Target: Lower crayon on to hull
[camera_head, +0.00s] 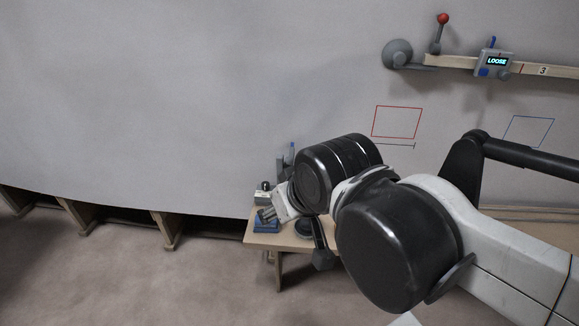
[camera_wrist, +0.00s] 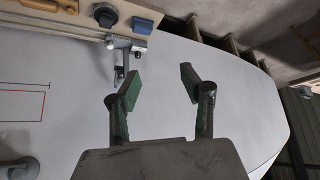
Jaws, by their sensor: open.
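The hull (camera_head: 190,90) is a large pale curved surface filling the back of the head view; it also shows in the wrist view (camera_wrist: 190,60). A small upright blue piece (camera_head: 291,150) stands on a grey fitting at the bench; I cannot tell whether it is a crayon. Another blue-tipped piece (camera_head: 492,42) stands in a grey carriage reading LOOSE on the rail. My gripper (camera_wrist: 160,78) is open and empty, its green-padded fingers apart over the hull. A grey clamp-like fitting (camera_wrist: 122,50) is just beyond the left finger.
A wooden rail (camera_head: 540,68) bears a red-knobbed lever (camera_head: 441,30). Red (camera_head: 397,121) and blue (camera_head: 528,130) outlines mark the hull. The small wooden bench (camera_head: 280,241) holds a blue block (camera_wrist: 142,25) and a black round knob (camera_wrist: 105,14). Floor at lower left is clear.

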